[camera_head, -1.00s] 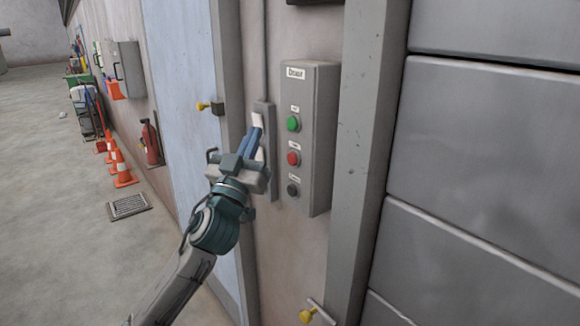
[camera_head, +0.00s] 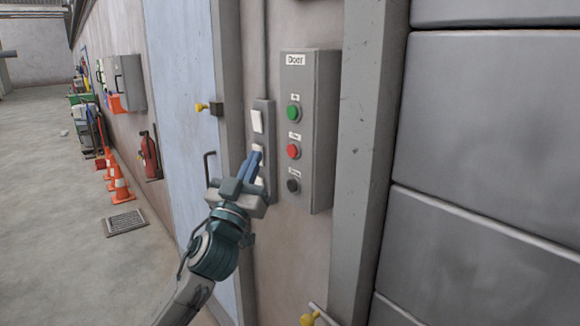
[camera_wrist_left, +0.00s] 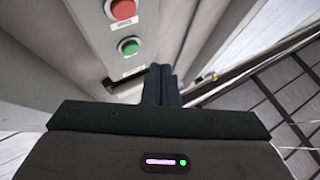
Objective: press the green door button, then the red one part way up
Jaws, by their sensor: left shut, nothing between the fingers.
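A grey control box (camera_head: 318,140) labelled "Door" is on the wall. It has a green button (camera_head: 293,113) at the top, a red button (camera_head: 293,151) below it and a black button (camera_head: 293,186) at the bottom. My left gripper (camera_head: 256,158) is shut and empty, in front of the switch strip left of the box, with its tips at about the red button's height in the picture. In the left wrist view the green button (camera_wrist_left: 129,46) and the red button (camera_wrist_left: 122,9) show beyond the shut fingers (camera_wrist_left: 161,82), apart from them. My right gripper is not in view.
A grey switch strip (camera_head: 257,116) with white rockers is mounted left of the box. A grey post (camera_head: 363,160) and the panelled door (camera_head: 490,150) are at the right. A yellow knob (camera_head: 308,319) is below.

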